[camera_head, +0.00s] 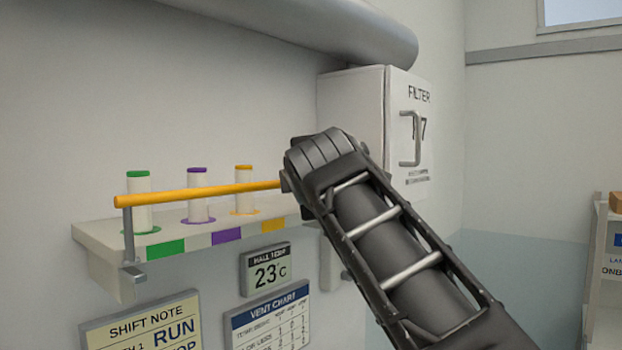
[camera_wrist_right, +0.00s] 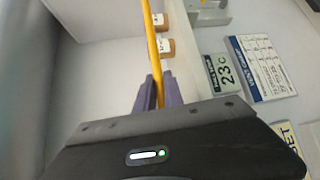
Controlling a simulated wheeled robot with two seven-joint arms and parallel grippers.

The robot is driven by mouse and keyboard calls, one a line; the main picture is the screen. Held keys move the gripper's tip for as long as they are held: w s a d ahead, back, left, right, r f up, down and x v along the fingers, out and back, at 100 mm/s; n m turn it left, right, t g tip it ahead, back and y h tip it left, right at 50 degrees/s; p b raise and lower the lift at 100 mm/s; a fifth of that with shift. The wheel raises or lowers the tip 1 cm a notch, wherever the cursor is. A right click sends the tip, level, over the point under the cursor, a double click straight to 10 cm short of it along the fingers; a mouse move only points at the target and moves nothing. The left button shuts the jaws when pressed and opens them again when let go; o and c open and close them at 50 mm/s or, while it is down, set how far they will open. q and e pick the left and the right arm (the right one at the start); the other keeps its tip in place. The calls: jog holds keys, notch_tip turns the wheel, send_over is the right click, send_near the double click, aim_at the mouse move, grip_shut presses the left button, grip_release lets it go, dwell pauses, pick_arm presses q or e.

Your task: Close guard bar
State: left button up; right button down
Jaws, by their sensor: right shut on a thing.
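The orange guard bar (camera_head: 200,193) runs nearly level along the front of the shelf (camera_head: 200,240), across the spools. Its left end joins a grey upright arm on a bracket at the shelf's left end. Its right end goes behind my right arm in the head view, so the far end is hidden. In the right wrist view the bar (camera_wrist_right: 150,40) passes between the two fingers of my right gripper (camera_wrist_right: 155,92), which is shut on it. My left gripper is in neither view.
A green-capped spool (camera_head: 138,203), a purple-capped one (camera_head: 197,197) and an orange-capped one (camera_head: 243,192) stand on the shelf. A filter box (camera_head: 355,110) with a handle (camera_head: 410,140) is behind my right arm. A pipe (camera_head: 310,28) runs above; signs hang below.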

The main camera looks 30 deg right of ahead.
dwell(0.4)
jog(key=c, duration=1.5)
grip_release()
jog(key=shift+w, duration=0.15)
jog(key=shift+o, duration=0.2)
jog(key=shift+a, duration=0.1)
jog(key=shift+s+a, duration=0.15)
jog(key=shift+s, duration=0.1)
jog(key=b+v, duration=0.2)
jog(key=v, duration=0.5)
jog(key=shift+s, duration=0.15)
jog(key=shift+r, duration=0.1)
